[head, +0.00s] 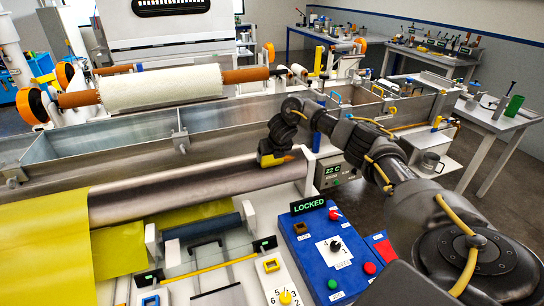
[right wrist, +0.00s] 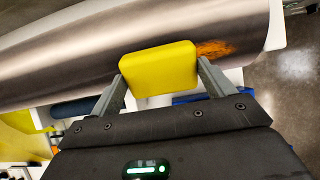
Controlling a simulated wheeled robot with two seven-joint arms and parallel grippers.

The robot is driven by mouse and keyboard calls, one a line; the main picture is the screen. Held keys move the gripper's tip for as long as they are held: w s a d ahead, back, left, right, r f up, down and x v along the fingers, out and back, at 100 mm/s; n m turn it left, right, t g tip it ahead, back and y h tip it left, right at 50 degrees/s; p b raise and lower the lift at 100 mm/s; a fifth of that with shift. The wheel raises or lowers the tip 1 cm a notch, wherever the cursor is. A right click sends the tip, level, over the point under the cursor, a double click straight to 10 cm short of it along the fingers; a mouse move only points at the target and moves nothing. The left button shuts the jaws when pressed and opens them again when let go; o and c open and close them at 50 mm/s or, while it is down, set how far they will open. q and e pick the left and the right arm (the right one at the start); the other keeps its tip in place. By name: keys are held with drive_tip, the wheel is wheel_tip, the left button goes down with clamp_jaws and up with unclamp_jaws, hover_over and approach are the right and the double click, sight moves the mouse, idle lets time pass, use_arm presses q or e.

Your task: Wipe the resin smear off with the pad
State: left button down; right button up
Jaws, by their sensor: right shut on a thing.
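My right gripper (head: 272,150) is shut on the yellow pad (head: 266,160), over the right end of the steel roller (head: 180,188). In the right wrist view the pad (right wrist: 158,68) sits between the two fingers, in front of the roller (right wrist: 110,45). I cannot tell whether it touches the metal. The orange resin smear (right wrist: 216,48) shows on the roller just right of the pad; part of it may be hidden behind the pad. My left gripper is in neither view.
The long metal trough (head: 110,145) runs behind the roller. Yellow sheet (head: 45,245) hangs at the left. A white roll (head: 160,90) lies farther back.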

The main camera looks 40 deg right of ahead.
drive_tip(key=shift+b+x, duration=1)
idle(0.4)
drive_tip(key=shift+s+d+r, duration=0.1)
drive_tip(key=shift+s+d, duration=0.25)
drive_tip(key=shift+d, duration=0.55)
drive_tip(key=shift+s+d, duration=0.3)
drive_tip(key=shift+d, duration=0.6)
drive_tip(key=shift+d, duration=0.1)
drive_tip(key=shift+s+d+b, duration=0.25)
drive_tip(key=shift+d, duration=0.35)
drive_tip(key=shift+s+d+b, duration=0.2)
drive_tip(key=shift+d+b, duration=0.05)
drive_tip(key=shift+d, duration=0.4)
drive_tip(key=shift+s+d+b, duration=0.1)
drive_tip(key=shift+s+d, duration=0.15)
drive_tip(key=shift+d, duration=0.5)
drive_tip(key=shift+s+d+b, duration=0.1)
drive_tip(key=shift+s+d, duration=0.2)
drive_tip(key=shift+d, duration=0.45)
drive_tip(key=shift+s+d+b, duration=0.1)
drive_tip(key=shift+s+d, duration=0.15)
drive_tip(key=shift+d, duration=0.5)
drive_tip(key=shift+p, duration=0.4)
